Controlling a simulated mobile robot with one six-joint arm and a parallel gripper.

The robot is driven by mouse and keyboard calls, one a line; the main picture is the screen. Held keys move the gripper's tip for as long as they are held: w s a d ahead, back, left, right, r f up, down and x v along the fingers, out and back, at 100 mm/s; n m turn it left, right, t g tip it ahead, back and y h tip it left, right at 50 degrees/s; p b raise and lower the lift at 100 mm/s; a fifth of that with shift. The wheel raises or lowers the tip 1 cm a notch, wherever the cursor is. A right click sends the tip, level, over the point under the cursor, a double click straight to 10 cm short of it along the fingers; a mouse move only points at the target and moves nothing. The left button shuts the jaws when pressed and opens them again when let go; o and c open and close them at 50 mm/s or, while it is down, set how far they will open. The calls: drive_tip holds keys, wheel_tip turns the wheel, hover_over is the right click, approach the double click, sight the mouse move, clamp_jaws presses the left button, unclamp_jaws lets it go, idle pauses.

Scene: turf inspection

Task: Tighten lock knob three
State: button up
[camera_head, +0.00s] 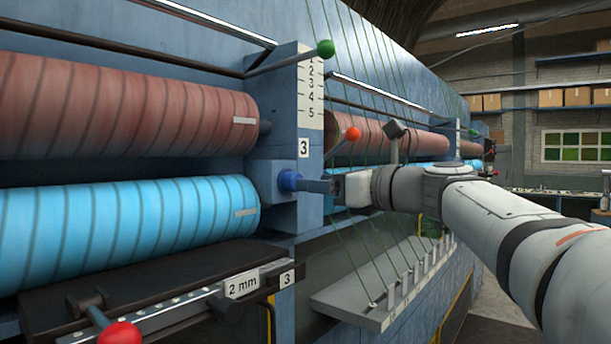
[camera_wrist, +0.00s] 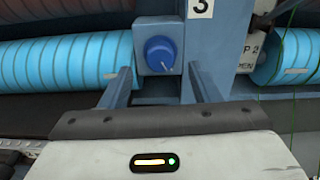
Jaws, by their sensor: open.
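Lock knob three is a round blue knob (camera_head: 289,181) on a blue block below the "3" label (camera_head: 304,148). The knob (camera_wrist: 159,53) shows face-on in the wrist view, with a pale mark running to its lower edge. My gripper (camera_head: 312,185) reaches in from the right, its fingertips close to the knob. In the wrist view my gripper (camera_wrist: 158,72) is open, one finger on each side of the knob's line, with nothing between them. I cannot tell whether the tips overlap the knob in depth.
A red roller (camera_head: 120,108) and a blue roller (camera_head: 120,227) lie left of the knob. A green-ended lever (camera_head: 325,49) is above, an orange-ended lever (camera_head: 353,134) to the right. A grey guide shelf (camera_head: 350,300) and several green strands stand below and beyond.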

sight(293, 182)
drive_tip(key=p+x, duration=0.1)
drive_tip(key=x, duration=0.4)
drive_tip(key=shift+w+a, duration=0.1)
